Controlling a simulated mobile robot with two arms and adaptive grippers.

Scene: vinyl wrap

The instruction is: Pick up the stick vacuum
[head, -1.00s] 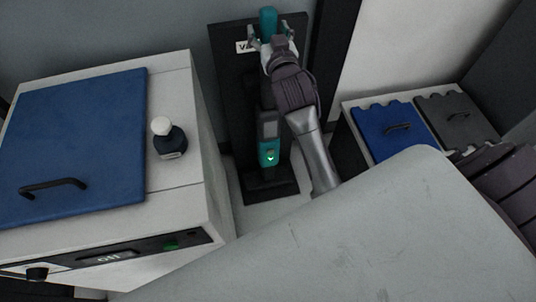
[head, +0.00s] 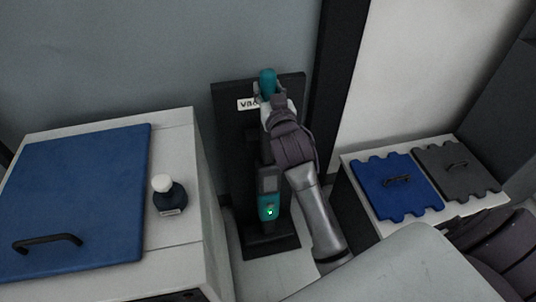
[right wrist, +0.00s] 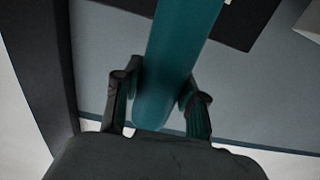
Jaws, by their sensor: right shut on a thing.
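The stick vacuum (head: 268,205) stands upright against a black dock board, with a teal top handle, a dark shaft and a teal lower body with a small green light. My right gripper (head: 268,100) is shut on the vacuum near its teal top. In the right wrist view the teal handle (right wrist: 172,60) runs between the two fingers of the gripper (right wrist: 160,95). My right arm hides part of the shaft. The left gripper is in no view.
The black dock (head: 229,150) stands in a gap between a white cabinet with a blue lid (head: 75,190) and a low unit with blue (head: 385,200) and grey (head: 470,175) lids. A small dark bottle (head: 170,198) with a white cap stands on the left cabinet.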

